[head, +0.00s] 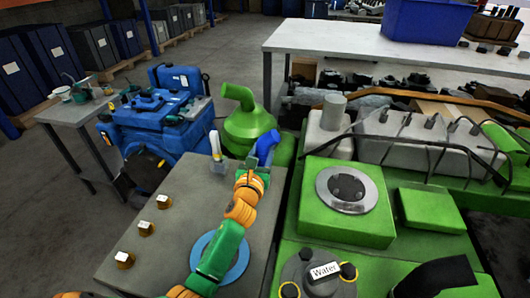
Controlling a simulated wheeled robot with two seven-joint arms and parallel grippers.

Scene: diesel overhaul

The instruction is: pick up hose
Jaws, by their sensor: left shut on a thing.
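A short, bent blue hose (268,142) stands up at the far right corner of a grey-topped bench (180,205), next to the green engine. My left gripper (262,160), at the end of the orange and green arm, is at the hose's lower part and is shut on it. The gripper and wrist hide the hose's lower end, so I cannot tell whether it still touches the bench. My right gripper is not in view.
A white upright piece (215,146) stands just left of the gripper. A green funnel-shaped part (247,120) is behind. The green engine (343,205) fills the right, with a "Water" label (325,270) in front. Brass fittings (146,228) line the bench's left side.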

